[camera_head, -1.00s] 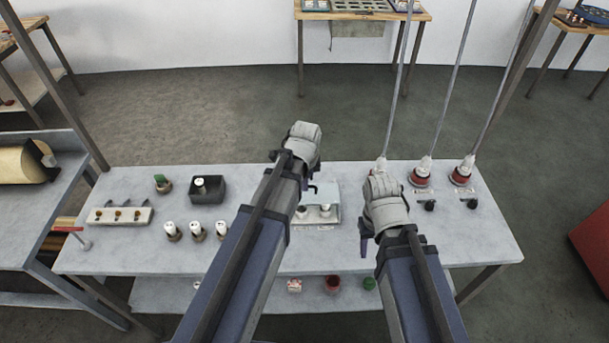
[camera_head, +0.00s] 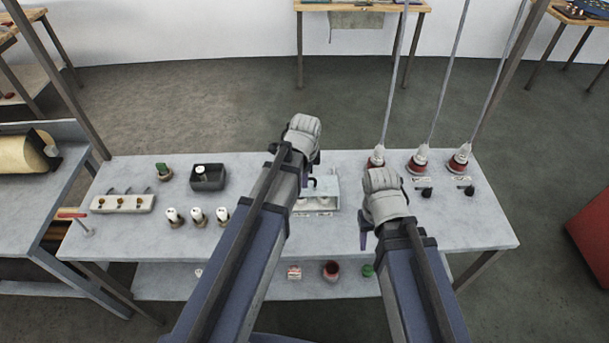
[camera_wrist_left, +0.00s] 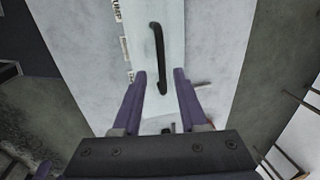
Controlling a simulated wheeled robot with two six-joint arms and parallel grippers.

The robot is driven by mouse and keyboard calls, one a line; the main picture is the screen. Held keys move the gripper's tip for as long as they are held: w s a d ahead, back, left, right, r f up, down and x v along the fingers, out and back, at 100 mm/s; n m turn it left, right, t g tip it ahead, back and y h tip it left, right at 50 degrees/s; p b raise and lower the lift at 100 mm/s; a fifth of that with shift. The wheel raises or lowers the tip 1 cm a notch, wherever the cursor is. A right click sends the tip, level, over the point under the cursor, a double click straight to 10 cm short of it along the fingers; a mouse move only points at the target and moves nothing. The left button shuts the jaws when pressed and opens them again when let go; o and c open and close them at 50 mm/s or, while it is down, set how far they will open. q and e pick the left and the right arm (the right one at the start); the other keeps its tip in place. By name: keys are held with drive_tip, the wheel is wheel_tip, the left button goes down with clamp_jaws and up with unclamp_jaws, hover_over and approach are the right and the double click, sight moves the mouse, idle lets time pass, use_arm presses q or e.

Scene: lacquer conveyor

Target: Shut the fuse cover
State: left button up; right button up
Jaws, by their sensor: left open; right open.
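The fuse cover (camera_wrist_left: 171,30) is a pale panel with a black bar handle (camera_wrist_left: 158,58). In the left wrist view the handle lies just beyond my left gripper (camera_wrist_left: 157,74), whose purple fingers are open, with nothing held. In the head view the fuse box (camera_head: 318,205) stands on the table, partly hidden by my left arm, with pale fuses low at its front. I cannot tell the cover's exact angle. My left gripper (camera_head: 314,160) is over the back of the box, its fingers mostly hidden. My right gripper (camera_head: 365,228) is open and empty to the right of the box.
Red-based plugs (camera_head: 418,163) on hanging cords stand at the back right. A dark box (camera_head: 208,180), a white switch strip (camera_head: 122,204) and several white cylinders (camera_head: 197,215) stand at the left. The table's right front (camera_head: 465,225) is clear.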

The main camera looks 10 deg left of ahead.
sight(305, 193)
use_arm(q)
wheel_tip(305, 193, up, 8)
drive_tip(key=s+p, duration=0.1)
drive_tip(key=p, duration=0.6)
drive_tip(key=shift+s+d+f+p, duration=0.2)
drive_tip(key=shift+s+d+p, duration=0.05)
drive_tip(key=shift+p, duration=0.05)
drive_tip(key=s+d+f+n+g+b, duration=0.1)
drive_tip(key=s+d+f+n+b, duration=0.2)
drive_tip(key=s+d+n, duration=0.2)
drive_tip(key=s+d+f+n+g+b, duration=0.1)
drive_tip(key=s+d+f+n+b, duration=0.2)
drive_tip(key=s+n, duration=0.3)
drive_tip(key=s+d, duration=0.1)
drive_tip(key=s, duration=0.3)
drive_tip(key=shift+s+d+f+y, duration=0.15)
drive_tip(key=shift+s+d+y, duration=0.05)
drive_tip(key=shift+d+y, duration=0.15)
